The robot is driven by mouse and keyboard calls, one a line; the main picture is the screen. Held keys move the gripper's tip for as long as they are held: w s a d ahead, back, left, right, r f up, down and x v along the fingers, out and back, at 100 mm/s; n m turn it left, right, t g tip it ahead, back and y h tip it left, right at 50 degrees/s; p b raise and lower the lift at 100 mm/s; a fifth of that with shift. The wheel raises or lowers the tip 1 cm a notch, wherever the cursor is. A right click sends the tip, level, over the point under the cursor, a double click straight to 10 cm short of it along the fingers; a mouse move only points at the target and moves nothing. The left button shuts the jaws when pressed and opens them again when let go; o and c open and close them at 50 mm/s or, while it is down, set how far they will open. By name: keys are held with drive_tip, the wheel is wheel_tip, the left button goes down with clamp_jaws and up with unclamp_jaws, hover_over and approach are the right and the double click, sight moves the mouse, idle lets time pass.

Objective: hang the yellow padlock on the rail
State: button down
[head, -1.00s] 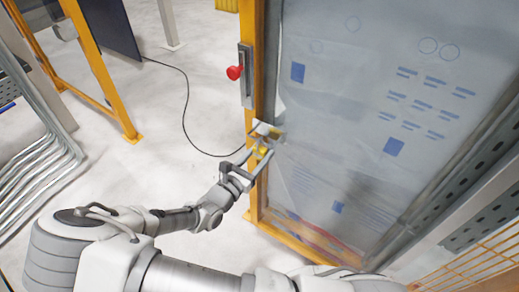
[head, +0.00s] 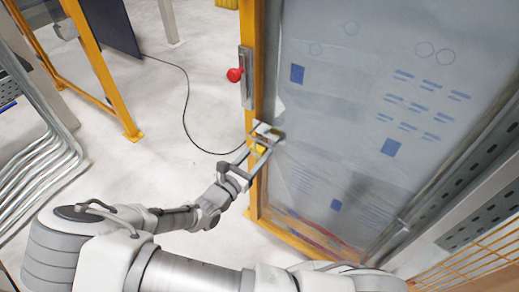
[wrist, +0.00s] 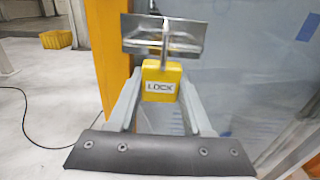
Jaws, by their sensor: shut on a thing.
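The yellow padlock (wrist: 161,84), with a label reading LOCK, is held upright between the two fingers of my gripper (wrist: 161,95). Its metal shackle (wrist: 165,40) points up and overlaps the short metal rail (wrist: 135,35) in the wrist view. I cannot tell whether the shackle is hooked over the rail or only in front of it. In the head view the padlock (head: 258,149) is small and partly hidden by my gripper (head: 259,153), just below the rail (head: 268,132) at the yellow post.
A yellow post (head: 254,184) stands beside a large translucent panel (head: 340,120) with blue markings. A red knob (head: 235,75) on a metal plate sits higher on the post. A black cable (head: 186,110) lies on the floor at left.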

drive_tip(key=p+v, duration=0.2)
drive_tip(key=v, duration=1)
idle(0.5)
drive_tip(key=shift+r, duration=0.15)
